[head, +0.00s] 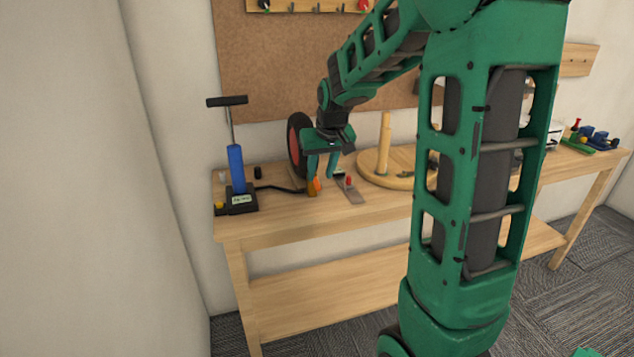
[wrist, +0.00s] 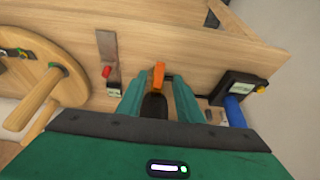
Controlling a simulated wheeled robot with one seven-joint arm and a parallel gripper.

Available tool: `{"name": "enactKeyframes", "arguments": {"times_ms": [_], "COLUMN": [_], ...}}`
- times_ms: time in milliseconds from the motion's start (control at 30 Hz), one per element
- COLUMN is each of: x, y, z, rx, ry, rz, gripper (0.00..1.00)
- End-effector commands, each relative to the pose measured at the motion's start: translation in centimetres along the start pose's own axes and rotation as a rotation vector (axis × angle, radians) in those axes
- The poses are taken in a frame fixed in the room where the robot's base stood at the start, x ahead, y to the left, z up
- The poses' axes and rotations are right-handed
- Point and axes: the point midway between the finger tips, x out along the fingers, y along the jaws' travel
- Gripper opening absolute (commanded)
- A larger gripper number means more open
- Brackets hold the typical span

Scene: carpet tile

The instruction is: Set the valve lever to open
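The valve lever is a small orange handle (head: 317,184) on a brass-coloured fitting (head: 311,191) on the workbench, at the end of the black hose (head: 283,188). In the wrist view the orange lever (wrist: 159,72) points up the picture. My gripper (head: 323,174) is above it with its fingers pointing down. In the wrist view my gripper (wrist: 159,84) is open, with one teal finger on each side of the lever and a visible gap on both sides. Most of the valve body is hidden in the wrist view.
A black-based pump with a blue cylinder (head: 236,168) stands left of the valve. A red and black wheel (head: 298,143) stands behind it. A metal plate with a red knob (head: 349,187) lies to the right, near a round wooden base with a post (head: 384,146).

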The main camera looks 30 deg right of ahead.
Motion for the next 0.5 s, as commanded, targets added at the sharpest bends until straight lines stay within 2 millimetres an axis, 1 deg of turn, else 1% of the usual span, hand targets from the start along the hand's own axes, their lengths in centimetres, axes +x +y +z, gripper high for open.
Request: {"name": "enactKeyframes", "arguments": {"times_ms": [33, 200, 333, 500], "x": [1.0, 3.1, 4.0, 4.3], "y": [0.0, 0.0, 0.0, 0.0], "z": [0.1, 0.0, 0.0, 0.0], "rx": [0.000, 0.000, 0.000, 0.000], "ry": [-0.004, -0.001, -0.001, 0.001], "rz": [0.000, 0.001, 0.001, 0.000], "gripper": [0.33, 0.33, 0.33, 0.33]}}
